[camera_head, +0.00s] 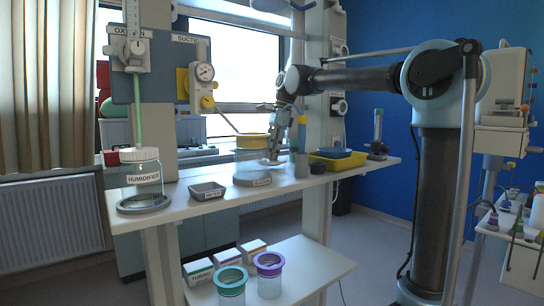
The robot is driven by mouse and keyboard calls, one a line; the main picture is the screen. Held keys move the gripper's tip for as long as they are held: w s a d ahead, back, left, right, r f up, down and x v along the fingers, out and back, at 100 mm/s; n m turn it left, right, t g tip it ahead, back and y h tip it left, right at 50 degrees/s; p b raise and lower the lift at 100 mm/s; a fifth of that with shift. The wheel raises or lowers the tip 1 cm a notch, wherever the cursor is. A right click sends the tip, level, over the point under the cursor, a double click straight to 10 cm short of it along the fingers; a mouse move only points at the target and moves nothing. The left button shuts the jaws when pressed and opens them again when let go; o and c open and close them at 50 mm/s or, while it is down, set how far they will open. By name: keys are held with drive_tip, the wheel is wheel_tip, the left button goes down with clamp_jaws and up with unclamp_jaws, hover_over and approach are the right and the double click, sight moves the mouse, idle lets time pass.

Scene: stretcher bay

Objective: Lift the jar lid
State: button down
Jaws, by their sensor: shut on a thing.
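A clear jar (250,160) stands on a grey round base with a small label on the white shelf.
A humidifier jar (143,176) stands at the shelf's left end. A grey tray (207,192) lies between the jars. A yellow bin (334,164) and a bottle (377,133) stand right of my gripper. Jars with green (230,275) and purple (269,262) rims stand below.

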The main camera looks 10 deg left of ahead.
drive_tip(key=shift+r, duration=0.9)
